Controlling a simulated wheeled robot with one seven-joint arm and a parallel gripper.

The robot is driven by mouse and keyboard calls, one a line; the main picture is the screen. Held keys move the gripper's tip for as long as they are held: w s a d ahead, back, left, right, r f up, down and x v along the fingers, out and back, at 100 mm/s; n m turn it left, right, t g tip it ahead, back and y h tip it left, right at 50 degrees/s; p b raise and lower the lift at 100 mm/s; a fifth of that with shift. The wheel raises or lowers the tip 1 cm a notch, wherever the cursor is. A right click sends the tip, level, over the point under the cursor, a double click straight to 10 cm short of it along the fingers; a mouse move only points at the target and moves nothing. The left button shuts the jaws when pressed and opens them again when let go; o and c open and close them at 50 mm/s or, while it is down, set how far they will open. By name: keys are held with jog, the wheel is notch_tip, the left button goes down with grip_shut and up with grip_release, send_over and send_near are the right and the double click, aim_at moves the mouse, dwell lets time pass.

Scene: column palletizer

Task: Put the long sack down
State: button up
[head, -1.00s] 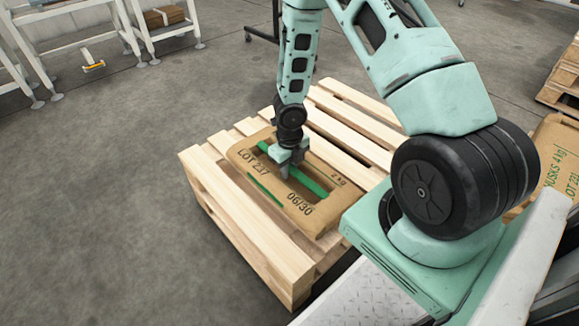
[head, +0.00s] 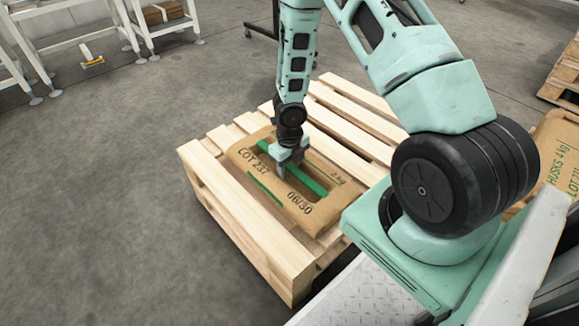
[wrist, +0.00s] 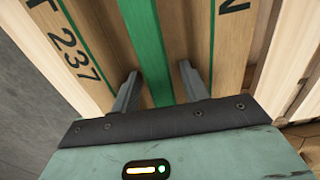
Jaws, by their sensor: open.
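The long sack (head: 261,200) is brown with a green stripe, green edge lines and the dark print "LOT 237" and "06/30". It lies flat on a wooden pallet (head: 235,222), near its front left part. My gripper (head: 288,170) points down at the middle of the sack. In the wrist view the sack (wrist: 88,22) fills the middle, and my gripper (wrist: 158,76) is open, one finger on each side of the green stripe. The fingers hide small parts of the sack. I cannot tell whether the fingertips touch it.
Bare slats (head: 352,112) show behind and to the right of the sack. Another brown sack (head: 562,150), printed "HUSKS", is at the right, partly hidden by my arm. A second pallet (head: 563,75) stands at the far right. White stands (head: 85,35) are at the upper left. The floor at left is clear.

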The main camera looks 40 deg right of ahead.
aim_at(289, 165)
jog(key=a+r+m+p, duration=0.4)
jog(key=r, duration=0.7)
jog(key=a+r+m+p, duration=0.3)
jog(key=r+p, duration=0.2)
jog(key=r, duration=0.6)
jog(key=s+a+r+m, duration=0.8)
jog(key=s+m, duration=0.2)
jog(key=m, duration=0.1)
jog(key=s+a+r+m, duration=0.8)
jog(key=s+a+m, duration=0.1)
jog(key=s+m, duration=0.1)
jog(key=shift+s+a+m+y+b, duration=0.3)
jog(key=shift+s+m, duration=0.05)
jog(key=shift+m, duration=0.05)
jog(key=shift+r, duration=0.15)
notch_tip(289, 165, up, 29)
jog(key=p, duration=2.9)
